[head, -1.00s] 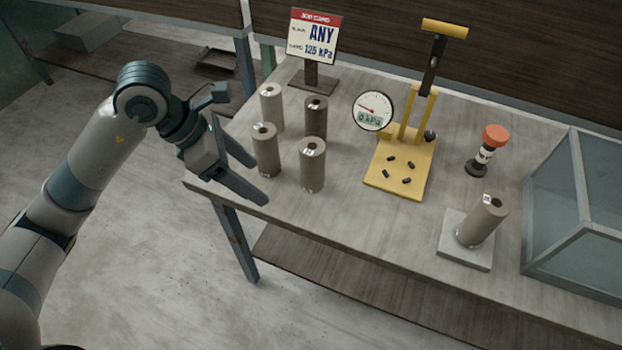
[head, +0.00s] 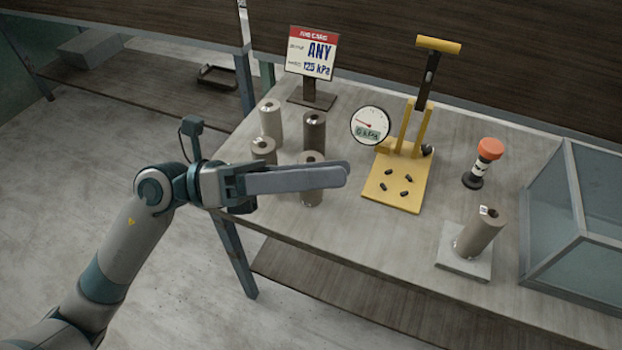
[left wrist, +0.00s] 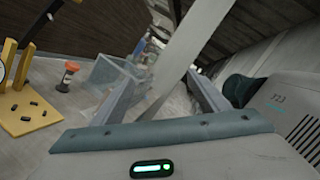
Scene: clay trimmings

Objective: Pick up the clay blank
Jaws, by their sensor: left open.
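Several clay cylinders stand upright in a cluster on the bench's left part: a pale one (head: 271,124), a dark one (head: 314,132), and two in front, a left one (head: 264,152) and a right one (head: 312,192). Another cylinder (head: 480,234) leans slightly on a pale square plate (head: 450,266) at the right. I cannot tell which one is the clay blank. My left gripper (head: 346,175) is open and empty, pointing right, and overlaps the two front cylinders in the head view. Its fingers also show in the left wrist view (left wrist: 165,75), with no cylinder between them. My right gripper is out of view.
A yellow press (head: 400,178) with dark pegs, a gauge (head: 370,125), and a sign (head: 311,53) reading "ANY" and "125 kPa" stand behind. An orange-topped device (head: 484,163) and a glass-sided box (head: 575,225) are at the right. Bare bench (head: 385,235) lies in front.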

